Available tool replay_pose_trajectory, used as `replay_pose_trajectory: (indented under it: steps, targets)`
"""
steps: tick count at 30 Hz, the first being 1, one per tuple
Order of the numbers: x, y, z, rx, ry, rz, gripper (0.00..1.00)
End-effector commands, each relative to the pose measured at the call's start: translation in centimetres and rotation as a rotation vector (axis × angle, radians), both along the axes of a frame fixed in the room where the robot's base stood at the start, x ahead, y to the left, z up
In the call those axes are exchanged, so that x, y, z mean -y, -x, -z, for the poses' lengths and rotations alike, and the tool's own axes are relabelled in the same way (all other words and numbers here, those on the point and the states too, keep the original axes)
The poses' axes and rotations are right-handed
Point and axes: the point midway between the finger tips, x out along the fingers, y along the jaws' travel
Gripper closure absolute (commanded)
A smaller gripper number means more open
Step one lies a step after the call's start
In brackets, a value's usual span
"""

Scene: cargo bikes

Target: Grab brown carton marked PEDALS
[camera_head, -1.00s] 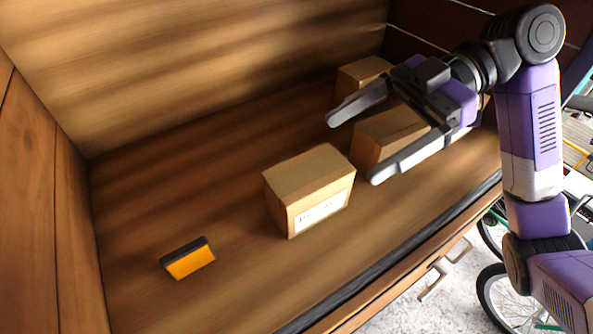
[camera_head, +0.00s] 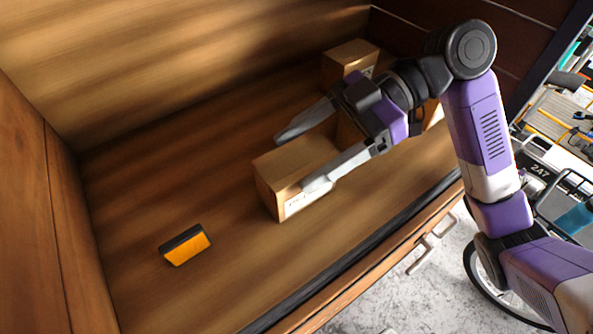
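A brown carton (camera_head: 276,176) with a white label sits on the wooden floor of the cargo box, nearest the front. Its label is partly covered by a finger and too small to read now. My gripper (camera_head: 291,163) is open, with one finger reaching past the carton's far side and the other across its near, labelled side. I cannot tell whether either finger touches it. A second carton (camera_head: 349,60) stands farther back, and a third (camera_head: 433,113) is mostly hidden behind my gripper and arm.
An orange and black item (camera_head: 186,246) lies on the floor to the left. The wooden side wall (camera_head: 30,190) and back wall (camera_head: 180,60) enclose the box. A dark strip (camera_head: 345,263) runs along the front edge. The floor between the orange item and the carton is clear.

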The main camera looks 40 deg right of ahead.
Motion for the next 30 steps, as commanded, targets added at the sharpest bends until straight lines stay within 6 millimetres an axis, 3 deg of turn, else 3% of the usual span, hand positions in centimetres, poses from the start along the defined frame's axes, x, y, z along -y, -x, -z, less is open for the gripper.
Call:
replay_pose_trajectory:
  steps: [1, 6, 9, 19, 30]
  targets:
    - [0.0, 0.0, 0.0, -0.001, 0.001, -0.001, 0.42]
    - [0.0, 0.0, 0.0, -0.001, 0.001, -0.001, 0.75]
    - [0.0, 0.0, 0.0, 0.0, 0.0, -0.001, 0.9]
    - [0.0, 0.0, -1.0, 0.003, 0.003, -0.003, 0.9]
    - [-0.1, 0.0, -7.7, 0.003, 0.004, -0.003, 0.9]
